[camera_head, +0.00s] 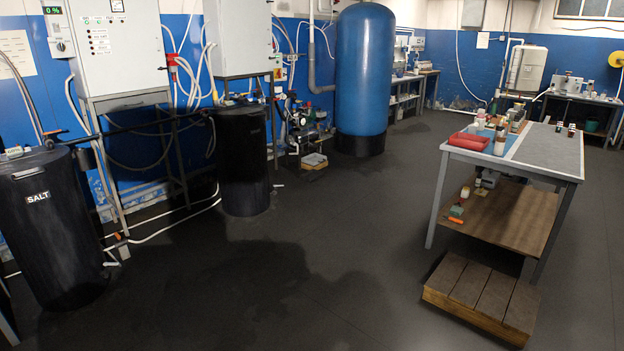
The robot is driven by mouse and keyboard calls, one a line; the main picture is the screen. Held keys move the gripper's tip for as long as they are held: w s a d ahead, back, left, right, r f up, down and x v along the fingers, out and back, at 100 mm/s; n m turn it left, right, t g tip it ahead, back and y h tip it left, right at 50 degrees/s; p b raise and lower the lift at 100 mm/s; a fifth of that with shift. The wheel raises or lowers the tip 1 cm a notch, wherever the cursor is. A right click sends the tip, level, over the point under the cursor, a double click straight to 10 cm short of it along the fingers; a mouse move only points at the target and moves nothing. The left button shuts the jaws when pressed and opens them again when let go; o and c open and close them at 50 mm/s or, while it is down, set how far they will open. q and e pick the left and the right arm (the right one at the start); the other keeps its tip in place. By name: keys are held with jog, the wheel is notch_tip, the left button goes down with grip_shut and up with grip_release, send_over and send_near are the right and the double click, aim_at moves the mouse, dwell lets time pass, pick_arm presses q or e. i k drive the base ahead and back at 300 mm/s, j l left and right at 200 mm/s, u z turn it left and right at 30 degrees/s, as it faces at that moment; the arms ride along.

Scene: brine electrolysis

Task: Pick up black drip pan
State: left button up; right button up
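I cannot make out a black drip pan in the head view. The floor is dark, so a black pan may be hard to tell from it. Neither of my grippers shows in this view.
A black SALT tank (58,235) and another black tank (242,165) stand at the left. A blue tank (363,75) stands at the back. A workbench (560,153) with a red tray (468,141) and a low wooden step (480,295) are at right. Dark floor between is clear, with wet-looking patches.

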aim_at(311, 176)
jog(key=i, duration=1.55)
jog(key=i+z, duration=0.1)
jog(key=i, duration=0.7)
jog(key=i+z, duration=0.1)
jog(key=i, duration=0.7)
jog(key=i+z, duration=0.15)
jog(key=i, duration=0.65)
jog(key=i+j+z, duration=0.1)
jog(key=i+j, duration=0.15)
jog(key=i, duration=0.5)
jog(key=i+z, duration=0.1)
jog(key=i, duration=1.25)
jog(key=i+j+z, duration=0.15)
jog(key=i, duration=0.55)
jog(key=i+z, duration=0.1)
jog(key=i, duration=0.6)
jog(key=i+l, duration=0.1)
jog(key=i, duration=1.1)
jog(key=j+u, duration=0.05)
